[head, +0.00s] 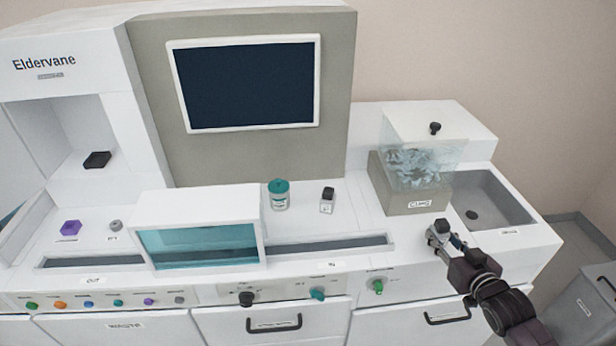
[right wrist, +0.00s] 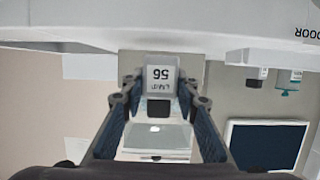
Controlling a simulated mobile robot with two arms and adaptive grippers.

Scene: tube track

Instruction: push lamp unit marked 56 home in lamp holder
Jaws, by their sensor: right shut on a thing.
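My right gripper (head: 438,236) is at the front right of the machine, in front of the sink and cups box. It is shut on the lamp unit marked 56 (right wrist: 160,76), which sits between its fingers (right wrist: 160,100) in the right wrist view. The unit has a pale label face, reading upside down there, and a black part. In the head view the unit's dark part (head: 443,225) shows at the fingertips, clear of the machine's holders. I cannot identify the lamp holder for sure; a black block (head: 97,160) lies in the left alcove. My left gripper is not in view.
A teal-capped jar (head: 279,196) and a small black-capped bottle (head: 327,201) stand on the deck. A teal-windowed cover (head: 200,245) sits over the front slot. The clear-topped cups box (head: 411,185) stands beside the sink (head: 490,205). Knobs line the front panel.

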